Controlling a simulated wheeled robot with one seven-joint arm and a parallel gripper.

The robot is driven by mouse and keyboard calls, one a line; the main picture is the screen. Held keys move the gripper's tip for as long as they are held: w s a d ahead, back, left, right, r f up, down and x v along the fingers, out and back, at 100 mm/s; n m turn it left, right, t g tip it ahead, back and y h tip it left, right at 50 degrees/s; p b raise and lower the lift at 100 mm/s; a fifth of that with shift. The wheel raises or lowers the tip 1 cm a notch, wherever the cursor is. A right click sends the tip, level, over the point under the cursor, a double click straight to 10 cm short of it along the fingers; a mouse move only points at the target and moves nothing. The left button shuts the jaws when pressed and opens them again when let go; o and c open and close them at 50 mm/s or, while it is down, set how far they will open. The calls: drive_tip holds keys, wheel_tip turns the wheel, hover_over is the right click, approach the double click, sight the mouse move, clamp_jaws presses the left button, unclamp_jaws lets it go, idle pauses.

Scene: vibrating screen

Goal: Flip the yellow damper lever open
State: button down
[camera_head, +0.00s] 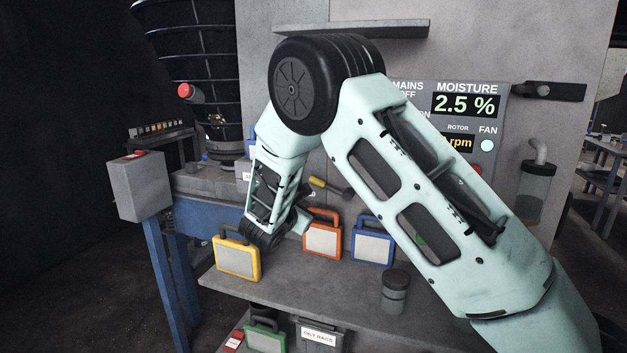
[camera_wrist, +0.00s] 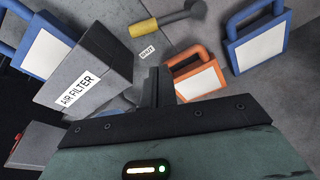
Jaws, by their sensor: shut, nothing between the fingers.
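The damper lever has a yellow grip (camera_wrist: 144,27) on a grey arm that runs right to a pivot in the wrist view. Its grip is beside a small label (camera_wrist: 148,50) that seems to read SHUT. In the head view the yellow grip (camera_head: 317,182) shows just right of my forearm, against the grey panel. My gripper (camera_wrist: 159,72) is shut and empty, its fingers pointing toward the wall below the lever in the wrist view, apart from it. In the head view my gripper (camera_head: 302,222) is partly hidden by my wrist.
A grey AIR FILTER box (camera_wrist: 84,70) lies left of my fingers. An orange-framed case (camera_wrist: 196,78) and a blue-framed case (camera_wrist: 258,40) are to the right. A yellow case (camera_head: 236,259) and a dark jar (camera_head: 395,291) stand on the bench (camera_head: 310,283).

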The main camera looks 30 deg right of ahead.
drive_tip(key=shift+w+d+r+n+t, duration=0.2)
drive_tip(key=shift+w+n+t, duration=0.1)
drive_tip(key=shift+w, duration=0.3)
drive_tip(key=shift+w+d+r+n+t, duration=0.2)
drive_tip(key=shift+w+n+t, duration=0.1)
drive_tip(key=shift+w, duration=0.25)
drive_tip(key=shift+d, duration=0.1)
drive_tip(key=shift+p+x, duration=2.35)
drive_tip(key=shift+x, duration=2.6)
drive_tip(key=shift+r+b, duration=0.1)
drive_tip(key=shift+b, duration=0.45)
